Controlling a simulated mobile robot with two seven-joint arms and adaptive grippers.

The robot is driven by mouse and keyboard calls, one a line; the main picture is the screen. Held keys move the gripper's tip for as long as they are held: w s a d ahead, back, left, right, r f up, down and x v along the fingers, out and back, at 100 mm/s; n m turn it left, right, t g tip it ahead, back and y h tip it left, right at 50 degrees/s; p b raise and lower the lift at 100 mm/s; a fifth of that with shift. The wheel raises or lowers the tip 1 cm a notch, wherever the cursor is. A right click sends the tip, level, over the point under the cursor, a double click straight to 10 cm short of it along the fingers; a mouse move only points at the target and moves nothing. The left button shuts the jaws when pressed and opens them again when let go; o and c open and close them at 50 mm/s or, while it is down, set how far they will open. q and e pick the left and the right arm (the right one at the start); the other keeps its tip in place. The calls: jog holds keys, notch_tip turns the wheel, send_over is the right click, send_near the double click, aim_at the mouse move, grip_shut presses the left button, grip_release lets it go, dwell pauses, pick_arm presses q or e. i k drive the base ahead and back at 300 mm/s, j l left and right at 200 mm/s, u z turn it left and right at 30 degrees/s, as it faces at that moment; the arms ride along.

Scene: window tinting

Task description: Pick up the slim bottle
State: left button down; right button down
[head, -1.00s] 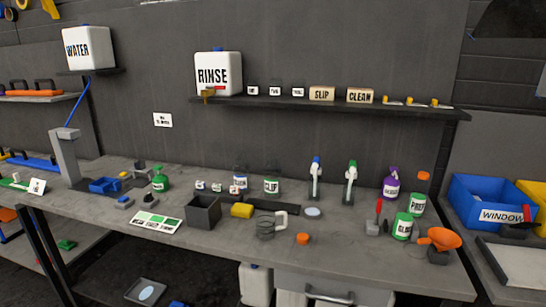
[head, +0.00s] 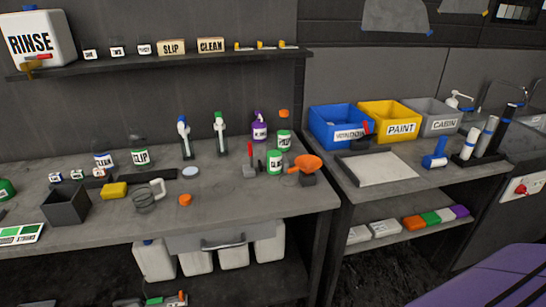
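Two slim spray bottles stand upright side by side at the back of the grey workbench (head: 225,205). One has a blue head (head: 184,137) and the other a green head (head: 219,135). To their right stand a purple bottle (head: 260,128), a bottle with an orange cap (head: 284,140) and a green labelled bottle (head: 275,162). I cannot tell for certain which one is the slim bottle. Neither of my grippers is in view.
An orange funnel (head: 305,163) stands near the bench's right end. A grey box (head: 65,207), yellow sponge (head: 114,191) and jug (head: 147,196) are at left. A shelf (head: 160,60) hangs above. Bins (head: 390,124) stand on the right table.

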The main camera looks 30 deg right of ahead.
aim_at(274, 148)
jog(key=i+l+z, duration=0.1)
jog(key=l, duration=0.25)
jog(key=i+l+z, duration=0.1)
jog(key=l, duration=0.25)
jog(key=i+l+z, duration=0.1)
jog(key=l, duration=0.25)
jog(key=i+l, duration=0.2)
jog(key=l, duration=0.15)
jog(key=z, duration=0.05)
